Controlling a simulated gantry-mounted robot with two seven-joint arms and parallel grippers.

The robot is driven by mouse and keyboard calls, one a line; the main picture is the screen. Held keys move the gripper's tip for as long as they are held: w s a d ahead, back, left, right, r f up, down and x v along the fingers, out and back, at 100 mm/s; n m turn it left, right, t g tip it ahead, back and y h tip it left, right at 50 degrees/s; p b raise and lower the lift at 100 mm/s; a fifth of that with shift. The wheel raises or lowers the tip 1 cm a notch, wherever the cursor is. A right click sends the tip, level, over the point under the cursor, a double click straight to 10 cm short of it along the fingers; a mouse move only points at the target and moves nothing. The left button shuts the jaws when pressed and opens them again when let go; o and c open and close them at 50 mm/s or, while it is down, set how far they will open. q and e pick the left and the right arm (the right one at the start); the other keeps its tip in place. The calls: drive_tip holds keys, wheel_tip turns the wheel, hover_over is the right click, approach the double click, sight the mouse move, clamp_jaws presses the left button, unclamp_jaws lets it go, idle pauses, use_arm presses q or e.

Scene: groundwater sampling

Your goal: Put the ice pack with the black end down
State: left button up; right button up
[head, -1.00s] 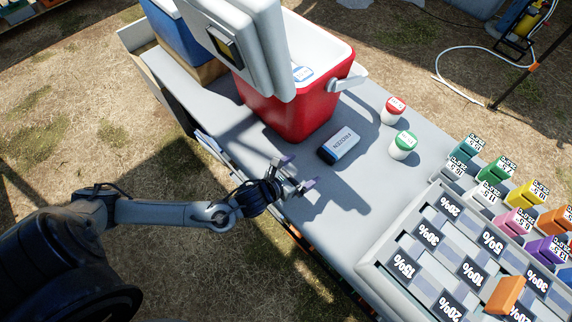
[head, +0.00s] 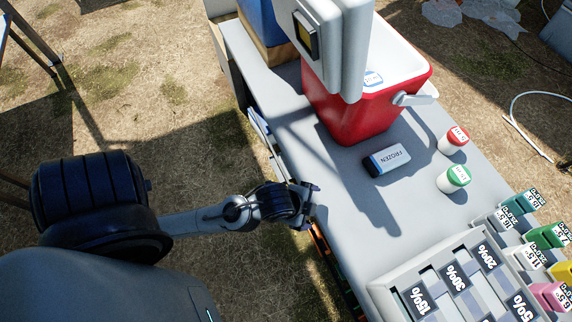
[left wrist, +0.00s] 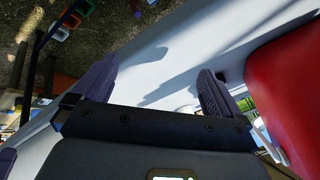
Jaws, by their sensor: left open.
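The ice pack (head: 388,159), white with the word FROZEN, a blue band and a black end, lies flat on the grey table (head: 345,215) in front of the red cooler. Its black end faces left in the head view. My left gripper (head: 312,198) is open and empty at the table's near left edge, left of and apart from the ice pack. Its two spread fingers also show in the left wrist view (left wrist: 158,85), with bare table between them. My right gripper is not in view.
The red cooler (head: 357,115) stands open behind the ice pack; its side also shows in the left wrist view (left wrist: 285,90). A red-lidded jar (head: 453,140) and a green-lidded jar (head: 454,179) stand to the right. A tray with percentage labels (head: 388,293) is at the lower right.

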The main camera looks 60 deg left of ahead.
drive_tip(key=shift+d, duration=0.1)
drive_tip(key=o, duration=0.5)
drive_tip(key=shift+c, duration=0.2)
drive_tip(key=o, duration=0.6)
use_arm(q)
drive_tip(key=s+a+n+g, duration=0.2)
drive_tip(key=s+n, duration=0.4)
drive_tip(key=n, duration=0.1)
drive_tip(key=shift+r+n, duration=0.25)
drive_tip(key=shift+n, duration=0.15)
